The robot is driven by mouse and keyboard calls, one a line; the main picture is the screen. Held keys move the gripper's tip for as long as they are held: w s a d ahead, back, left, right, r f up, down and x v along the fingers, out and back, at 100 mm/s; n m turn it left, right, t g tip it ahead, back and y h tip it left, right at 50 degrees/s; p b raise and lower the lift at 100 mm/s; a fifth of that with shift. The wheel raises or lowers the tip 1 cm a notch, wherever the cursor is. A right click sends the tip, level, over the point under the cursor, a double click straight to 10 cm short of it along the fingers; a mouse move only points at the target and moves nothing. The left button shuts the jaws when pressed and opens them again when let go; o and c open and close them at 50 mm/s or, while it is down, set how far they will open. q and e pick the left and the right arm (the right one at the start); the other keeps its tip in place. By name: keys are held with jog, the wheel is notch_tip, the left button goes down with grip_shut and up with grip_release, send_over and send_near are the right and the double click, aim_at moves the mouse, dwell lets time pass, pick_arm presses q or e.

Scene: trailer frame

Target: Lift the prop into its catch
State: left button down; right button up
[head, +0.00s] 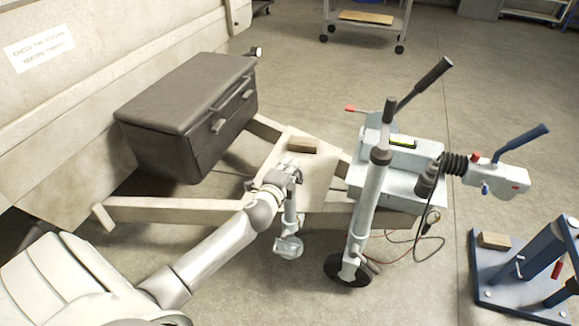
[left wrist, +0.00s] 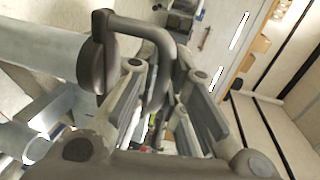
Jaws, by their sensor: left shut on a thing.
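The prop (head: 290,216) is a short light-grey leg with a round foot (head: 288,247). It hangs close to upright beside the trailer frame (head: 175,211), its foot low over the floor. My left gripper (head: 288,175) is at the prop's upper end and hides part of it. In the left wrist view, a dark bent handle (left wrist: 152,28) runs down between the fingers of my left gripper (left wrist: 160,112), which is shut on it. I cannot make out a catch. My right gripper is not in view.
The jockey wheel post (head: 367,205) with its dark wheel (head: 347,271) stands close to the right of the prop. A dark storage box (head: 185,90) sits behind on the frame. A wooden block (head: 302,145) lies near the gripper. A blue stand (head: 530,265) is at far right.

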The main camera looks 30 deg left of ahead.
pick_arm(q)
jog(key=shift+w+d+r, duration=0.1)
jog(key=shift+w+r, duration=0.1)
jog(key=shift+r, duration=0.4)
jog(key=c, duration=1.5)
grip_release()
jog(key=shift+s+f, duration=0.1)
jog(key=shift+f, duration=0.05)
jog(key=shift+s+d+f, duration=0.1)
jog(key=shift+s, duration=0.2)
jog(key=v, duration=1.1)
jog(key=shift+s, duration=0.2)
